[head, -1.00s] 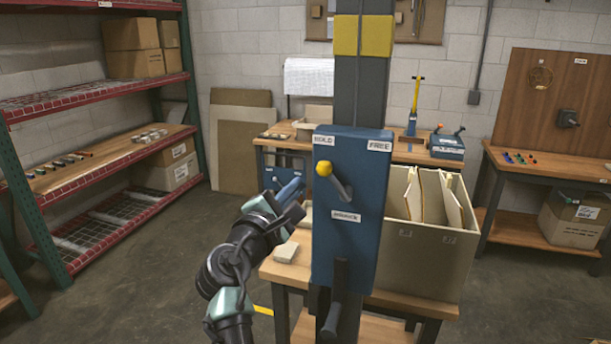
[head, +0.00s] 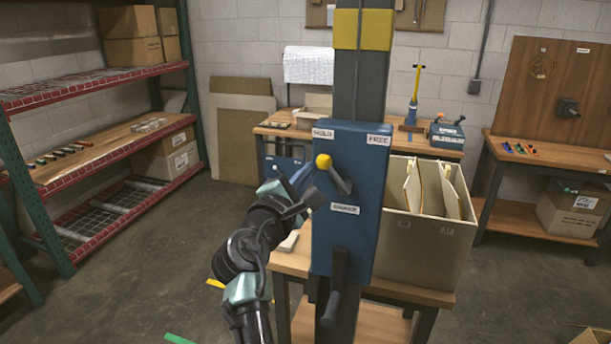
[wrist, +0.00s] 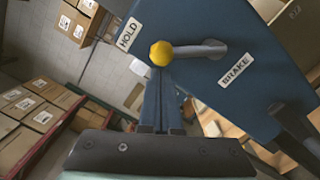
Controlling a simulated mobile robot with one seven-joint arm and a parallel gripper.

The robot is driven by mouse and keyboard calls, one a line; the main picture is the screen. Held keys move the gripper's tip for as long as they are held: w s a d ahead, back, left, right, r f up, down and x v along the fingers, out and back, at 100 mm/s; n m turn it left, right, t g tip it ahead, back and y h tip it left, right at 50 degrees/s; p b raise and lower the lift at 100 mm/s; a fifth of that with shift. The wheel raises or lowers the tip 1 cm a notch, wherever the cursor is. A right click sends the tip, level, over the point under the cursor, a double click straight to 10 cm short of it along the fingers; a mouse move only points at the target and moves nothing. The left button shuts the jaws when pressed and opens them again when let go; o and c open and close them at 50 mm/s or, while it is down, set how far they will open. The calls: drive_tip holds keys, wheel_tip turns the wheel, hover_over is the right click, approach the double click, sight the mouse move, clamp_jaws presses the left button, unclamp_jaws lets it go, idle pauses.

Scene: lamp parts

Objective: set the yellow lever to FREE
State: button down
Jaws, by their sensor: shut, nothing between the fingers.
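The yellow lever has a round yellow knob (head: 323,161) on a grey arm that pivots on a blue panel (head: 347,235). The knob points up and left, toward the HOLD label (head: 323,134). The FREE label (head: 378,139) is at the panel's upper right. In the wrist view the knob (wrist: 161,53) is just beyond my fingertips, near the HOLD label (wrist: 128,34). My gripper (head: 306,172) is shut and empty, left of the knob. I cannot tell whether the fingertips touch the knob.
A dark handle (head: 335,285) sticks out low on the panel, below the BRAKE label (head: 345,208). A bin with boards (head: 415,240) stands behind on the right. A red-edged shelf rack (head: 100,165) is at left, with open floor between.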

drive_tip(key=shift+d+r+m, duration=0.15)
drive_tip(key=shift+r+m, duration=0.2)
drive_tip(key=shift+m, duration=0.25)
drive_tip(key=m, duration=0.1)
drive_tip(key=d+r+m, duration=0.1)
drive_tip(key=m, duration=0.1)
drive_tip(key=shift+s+d+r+b, duration=0.15)
drive_tip(key=shift+s+r+b, duration=0.1)
drive_tip(key=shift+r+b, duration=0.05)
drive_tip(key=m, duration=0.1)
drive_tip(key=d+m, duration=0.1)
drive_tip(key=d+r+m, duration=0.1)
drive_tip(key=shift+s+m+g+b, duration=0.3)
drive_tip(key=shift+s+m, duration=0.05)
drive_tip(key=shift+m, duration=0.05)
drive_tip(key=d+m, duration=0.1)
drive_tip(key=m, duration=0.1)
drive_tip(key=d+m+b, duration=0.1)
drive_tip(key=m, duration=0.1)
drive_tip(key=shift+s+d+r, duration=0.35)
drive_tip(key=shift+s, duration=0.05)
drive_tip(key=shift+s+d+f+m+y+b, duration=0.1)
drive_tip(key=shift+s+d+m+y+b, duration=0.1)
drive_tip(key=shift+d+m, duration=0.6)
drive_tip(key=shift+s+d+f+m+y+b, duration=0.1)
drive_tip(key=shift+s+d+m+b, duration=0.2)
drive_tip(key=shift+m, duration=0.8)
drive_tip(key=shift+w, duration=0.1)
drive_tip(key=shift+r, duration=0.1)
